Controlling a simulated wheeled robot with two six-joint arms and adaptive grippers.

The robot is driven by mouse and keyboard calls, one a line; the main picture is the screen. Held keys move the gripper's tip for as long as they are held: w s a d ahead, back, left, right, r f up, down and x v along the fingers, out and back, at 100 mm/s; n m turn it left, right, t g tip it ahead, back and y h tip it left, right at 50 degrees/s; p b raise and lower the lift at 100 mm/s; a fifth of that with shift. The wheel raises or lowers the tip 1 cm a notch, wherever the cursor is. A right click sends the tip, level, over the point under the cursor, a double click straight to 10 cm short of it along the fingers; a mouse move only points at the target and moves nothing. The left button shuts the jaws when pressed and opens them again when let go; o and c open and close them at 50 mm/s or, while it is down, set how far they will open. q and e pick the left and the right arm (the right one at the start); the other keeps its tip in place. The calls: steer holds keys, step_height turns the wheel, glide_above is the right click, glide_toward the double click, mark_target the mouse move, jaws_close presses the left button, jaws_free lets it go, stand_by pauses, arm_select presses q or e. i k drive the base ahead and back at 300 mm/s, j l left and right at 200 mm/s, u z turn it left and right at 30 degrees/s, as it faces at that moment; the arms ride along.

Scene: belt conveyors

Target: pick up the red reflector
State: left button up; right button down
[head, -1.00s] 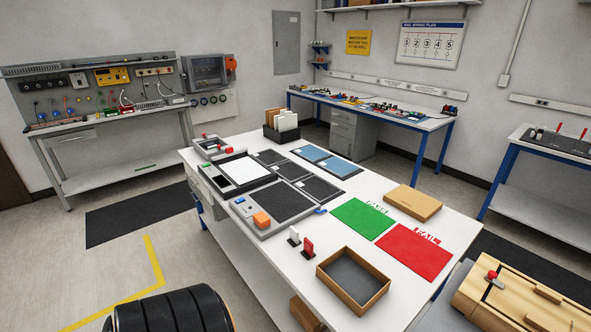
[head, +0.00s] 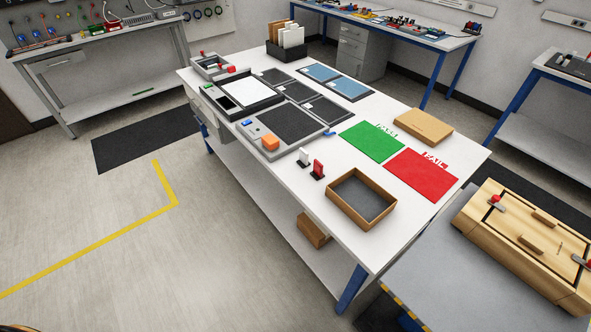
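The red reflector (head: 318,169) stands upright in a small dark base on the white table, next to a similar white reflector (head: 303,157) on its left. Both are just behind the open cardboard box and apart from it. Neither of my grippers shows in the head view.
The open cardboard box (head: 347,211) is empty, with a grey bottom. A green mat (head: 372,142) and a red FAIL mat (head: 420,174) lie behind it, with a closed cardboard box (head: 424,126) beyond. A grey device with an orange block (head: 271,142) lies left. A wooden case (head: 527,244) stands right.

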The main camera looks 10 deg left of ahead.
mark_target(316, 174)
steer(key=i+j+z, duration=0.2)
steer(key=j, duration=0.45)
steer(key=i+j+z, duration=0.2)
steer(key=j, duration=0.55)
steer(key=i+j+z, duration=0.25)
steer(key=j, duration=0.5)
steer(key=i+j+z, duration=0.2)
steer(key=j, duration=0.55)
steer(key=j+z, duration=0.2)
steer(key=j, duration=0.6)
